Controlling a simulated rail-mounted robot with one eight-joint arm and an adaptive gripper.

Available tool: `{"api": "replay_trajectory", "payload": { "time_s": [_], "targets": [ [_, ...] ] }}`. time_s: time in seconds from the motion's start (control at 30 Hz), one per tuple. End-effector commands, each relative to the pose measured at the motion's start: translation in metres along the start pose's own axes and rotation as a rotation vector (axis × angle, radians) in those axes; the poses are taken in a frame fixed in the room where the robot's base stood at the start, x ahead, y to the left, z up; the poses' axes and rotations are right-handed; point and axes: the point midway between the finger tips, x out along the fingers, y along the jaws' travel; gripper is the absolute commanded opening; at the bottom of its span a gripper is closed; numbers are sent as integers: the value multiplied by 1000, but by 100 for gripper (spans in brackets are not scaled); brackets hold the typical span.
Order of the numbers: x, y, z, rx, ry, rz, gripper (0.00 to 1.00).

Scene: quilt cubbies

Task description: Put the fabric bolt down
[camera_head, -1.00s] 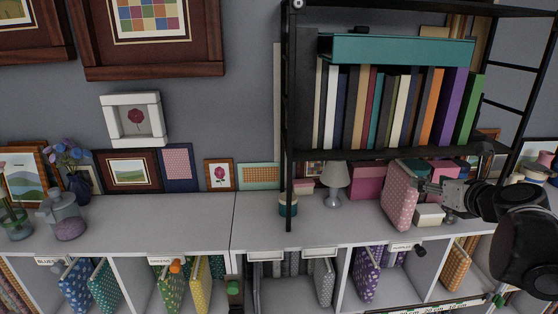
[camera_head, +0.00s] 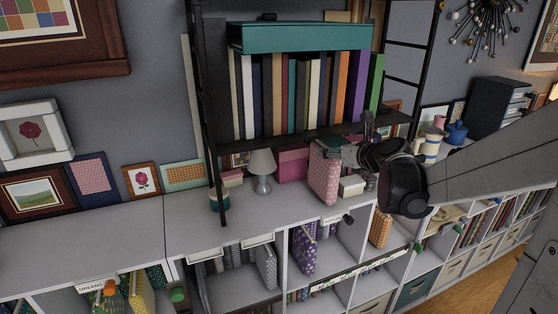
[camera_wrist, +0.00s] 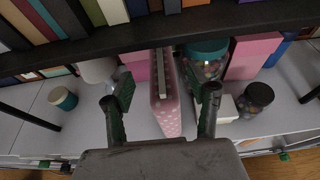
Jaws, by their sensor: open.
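The pink fabric bolt (camera_head: 325,174) with white dots stands upright on the white cabinet top, under the black shelf. In the wrist view the bolt (camera_wrist: 165,100) rises between the two dark green fingers of my gripper (camera_wrist: 163,95). The fingers are apart, with a visible gap on each side of the bolt. In the head view my gripper (camera_head: 340,152) is at the bolt's upper right, and its fingertips are too small to make out clearly.
A white lamp (camera_head: 262,170) and a pink box (camera_head: 293,164) stand left of the bolt. A white box (camera_head: 352,186) stands close on its right. The black shelf (camera_head: 300,137) with books hangs just above. Cubbies with other bolts, such as a purple one (camera_head: 303,252), lie below.

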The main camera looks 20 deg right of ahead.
Motion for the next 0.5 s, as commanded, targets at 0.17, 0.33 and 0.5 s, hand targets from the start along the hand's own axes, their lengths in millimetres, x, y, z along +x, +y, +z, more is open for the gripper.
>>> {"api": "replay_trajectory", "payload": {
  "time_s": [0.17, 0.33, 0.5],
  "targets": [
    [10, -1, 2, -1, 0, 0, 54],
    [29, -1, 4, 0, 0, 1, 54],
    [46, -1, 3, 0, 0, 0, 54]
  ]
}}
